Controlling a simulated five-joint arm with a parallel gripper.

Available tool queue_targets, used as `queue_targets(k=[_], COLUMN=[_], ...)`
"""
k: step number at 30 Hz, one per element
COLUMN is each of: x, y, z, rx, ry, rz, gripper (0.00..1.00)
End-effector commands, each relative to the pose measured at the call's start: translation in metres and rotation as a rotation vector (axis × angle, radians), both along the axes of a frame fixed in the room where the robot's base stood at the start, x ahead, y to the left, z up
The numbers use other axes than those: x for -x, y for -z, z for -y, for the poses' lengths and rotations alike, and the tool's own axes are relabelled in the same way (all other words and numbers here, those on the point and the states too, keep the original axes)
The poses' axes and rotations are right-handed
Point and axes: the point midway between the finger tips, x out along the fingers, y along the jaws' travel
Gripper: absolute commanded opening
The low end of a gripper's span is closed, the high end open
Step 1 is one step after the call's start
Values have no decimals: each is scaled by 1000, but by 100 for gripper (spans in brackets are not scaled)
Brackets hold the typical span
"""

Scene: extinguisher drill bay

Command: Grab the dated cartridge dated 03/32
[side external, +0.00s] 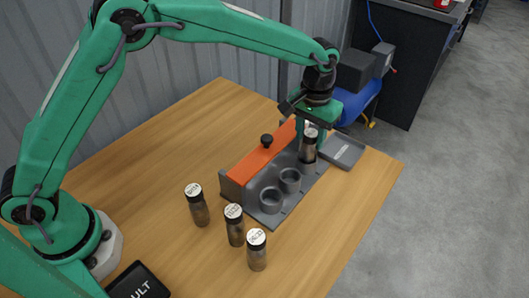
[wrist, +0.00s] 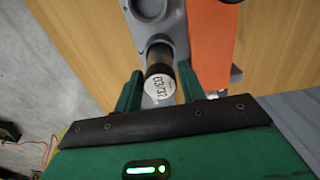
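The cartridge dated 03/32 (wrist: 160,86) has a dark body and a white top label, which reads 03/32 in the wrist view. It stands upright at the far end socket of the grey rack (side external: 236,195), and also shows in the side view (side external: 308,152). My gripper (side external: 310,134) is over that end, pointing down. In the wrist view its two green fingers (wrist: 160,80) are on either side of the cartridge, with narrow gaps, so it looks open. Three similar cartridges (side external: 198,207) (side external: 235,228) (side external: 257,252) stand on the table, their labels too small to read.
Two empty round sockets (side external: 270,200) (side external: 290,180) are nearer in the rack. An orange block with a black knob (side external: 266,141) runs alongside. A shallow grey tray (side external: 342,152) lies beyond the rack. A black sign (side external: 138,283) lies at the front of the wooden table (side external: 172,140).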

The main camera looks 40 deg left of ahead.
Motion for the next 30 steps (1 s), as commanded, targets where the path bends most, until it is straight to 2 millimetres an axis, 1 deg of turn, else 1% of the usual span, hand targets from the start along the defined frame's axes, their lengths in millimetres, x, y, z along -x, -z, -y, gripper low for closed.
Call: queue_targets(k=[9, 12, 28, 29, 30], x=[-2, -1, -2, -2, -2], y=[36, 42, 44, 44, 44], z=[0, 0, 0, 0, 0], rx=[-1, -1, 0, 0, 0], ry=[0, 0, 0, 0, 0], rz=[-3, -2, -1, -1, -1], gripper=[40, 40, 40, 38, 30])
